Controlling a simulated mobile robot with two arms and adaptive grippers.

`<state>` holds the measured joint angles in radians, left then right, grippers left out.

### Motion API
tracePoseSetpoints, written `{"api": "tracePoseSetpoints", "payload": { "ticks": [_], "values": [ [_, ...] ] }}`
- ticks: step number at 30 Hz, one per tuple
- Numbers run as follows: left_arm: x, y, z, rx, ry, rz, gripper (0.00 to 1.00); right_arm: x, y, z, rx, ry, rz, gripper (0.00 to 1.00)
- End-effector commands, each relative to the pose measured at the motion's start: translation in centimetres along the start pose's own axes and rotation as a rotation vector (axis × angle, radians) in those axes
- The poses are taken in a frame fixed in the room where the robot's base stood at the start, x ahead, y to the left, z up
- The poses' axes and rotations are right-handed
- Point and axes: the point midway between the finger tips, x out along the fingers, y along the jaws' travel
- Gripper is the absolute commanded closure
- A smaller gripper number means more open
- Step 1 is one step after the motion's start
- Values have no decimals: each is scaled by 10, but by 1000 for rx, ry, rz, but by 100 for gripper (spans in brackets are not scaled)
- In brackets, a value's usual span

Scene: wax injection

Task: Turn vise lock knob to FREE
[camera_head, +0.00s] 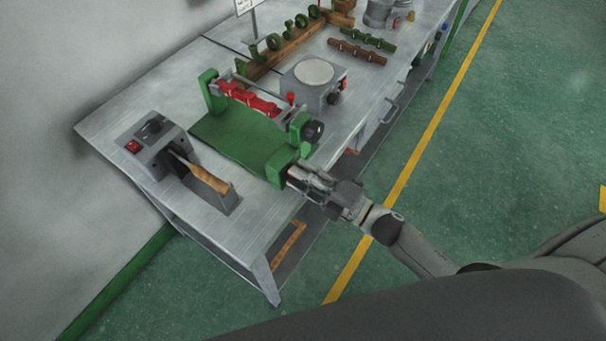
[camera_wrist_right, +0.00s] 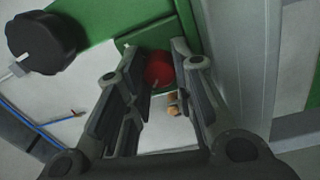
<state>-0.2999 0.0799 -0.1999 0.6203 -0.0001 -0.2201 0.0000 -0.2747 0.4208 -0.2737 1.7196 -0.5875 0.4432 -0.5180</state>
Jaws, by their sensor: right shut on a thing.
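The green vise fixture (camera_head: 222,132) stands on the grey workbench, with a red part (camera_head: 248,98) held across it. A black knob (camera_head: 313,131) is on its right end; it also shows in the right wrist view (camera_wrist_right: 42,42). My right gripper (camera_head: 294,178) is at the fixture's near right corner. In the right wrist view its fingers (camera_wrist_right: 160,72) are on both sides of a round red knob (camera_wrist_right: 158,69) on a green plate, closed on it. The head view hides this knob behind the gripper. No FREE marking is readable. My left gripper is not in view.
On the workbench (camera_head: 120,118), a grey device (camera_head: 152,143) with a wooden-handled tool stands left of the fixture. A grey box with a round pale top (camera_head: 313,71) stands behind it. Green and brown parts (camera_head: 357,52) lie farther back. The green floor right of the bench is clear.

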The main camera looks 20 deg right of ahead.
Motion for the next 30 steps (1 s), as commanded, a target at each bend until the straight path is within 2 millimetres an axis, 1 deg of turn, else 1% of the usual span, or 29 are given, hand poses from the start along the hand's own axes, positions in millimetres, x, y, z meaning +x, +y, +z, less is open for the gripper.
{"api": "tracePoseSetpoints", "payload": {
  "ticks": [4,5,10,24,26,30],
  "values": [
    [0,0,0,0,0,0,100,0,-1,0,0,-1,-3,100],
    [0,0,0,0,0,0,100,0,-1,0,1,-1,-3,75],
    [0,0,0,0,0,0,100,0,-1,0,1,-1,-2,53],
    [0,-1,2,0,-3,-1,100,-3,-5,0,5,-2,-9,53],
    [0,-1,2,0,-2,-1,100,-6,-5,0,6,-3,-10,53],
    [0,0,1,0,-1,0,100,-21,-6,0,6,-5,-13,53]
  ]
}}
